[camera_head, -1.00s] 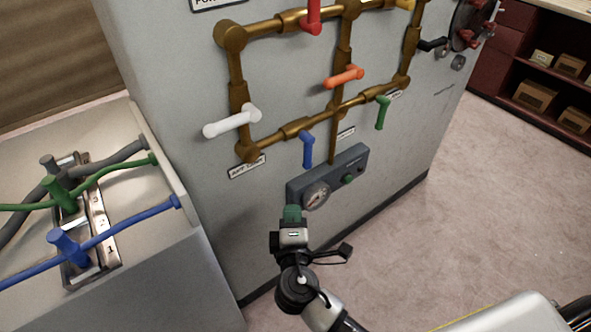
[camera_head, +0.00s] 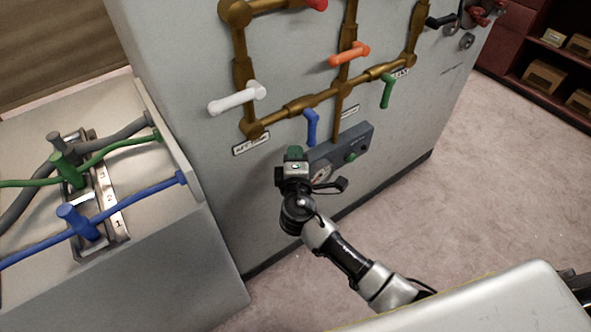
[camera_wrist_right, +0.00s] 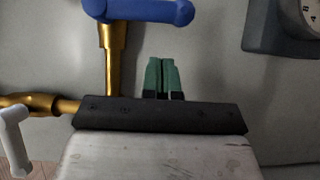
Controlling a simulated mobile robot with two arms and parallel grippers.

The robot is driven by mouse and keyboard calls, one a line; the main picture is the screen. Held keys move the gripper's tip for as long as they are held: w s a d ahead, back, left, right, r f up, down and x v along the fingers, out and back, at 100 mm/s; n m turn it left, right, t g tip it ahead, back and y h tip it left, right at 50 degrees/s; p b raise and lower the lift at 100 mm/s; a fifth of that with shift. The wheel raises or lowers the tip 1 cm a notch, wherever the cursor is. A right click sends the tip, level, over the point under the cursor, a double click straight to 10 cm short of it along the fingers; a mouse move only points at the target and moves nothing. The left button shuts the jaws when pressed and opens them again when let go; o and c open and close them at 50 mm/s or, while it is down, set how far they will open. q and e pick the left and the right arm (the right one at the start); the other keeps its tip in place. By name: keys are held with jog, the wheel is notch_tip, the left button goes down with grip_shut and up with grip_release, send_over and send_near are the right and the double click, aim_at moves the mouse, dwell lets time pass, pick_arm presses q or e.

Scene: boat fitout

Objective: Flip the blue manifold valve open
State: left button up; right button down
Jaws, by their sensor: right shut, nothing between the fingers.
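The blue manifold valve handle (camera_head: 311,128) hangs downward from the brass pipework on the grey wall in the head view. In the right wrist view the blue handle (camera_wrist_right: 140,11) lies across the top, beside a brass pipe. My right gripper (camera_head: 295,153) is just below and left of the handle's lower end in the head view. In the wrist view the green fingertips (camera_wrist_right: 162,65) are together and empty, with a visible gap to the handle. My left gripper is not in view.
A white handle (camera_head: 237,97), an orange handle (camera_head: 349,54) and a green handle (camera_head: 387,91) sit on the same pipes. A gauge panel (camera_head: 359,138) is close to the right of my gripper. A bench with cables (camera_head: 190,235) stands at left.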

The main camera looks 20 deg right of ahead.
aim_at(311, 129)
jog(key=d, duration=0.1)
jog(key=w+d, duration=0.1)
jog(key=d, duration=0.1)
jog(key=shift+w+d, duration=0.1)
jog(key=shift+w, duration=0.2)
jog(key=shift+d+f+n+b, duration=0.2)
jog(key=shift+n+b, duration=0.1)
jog(key=shift+b, duration=0.1)
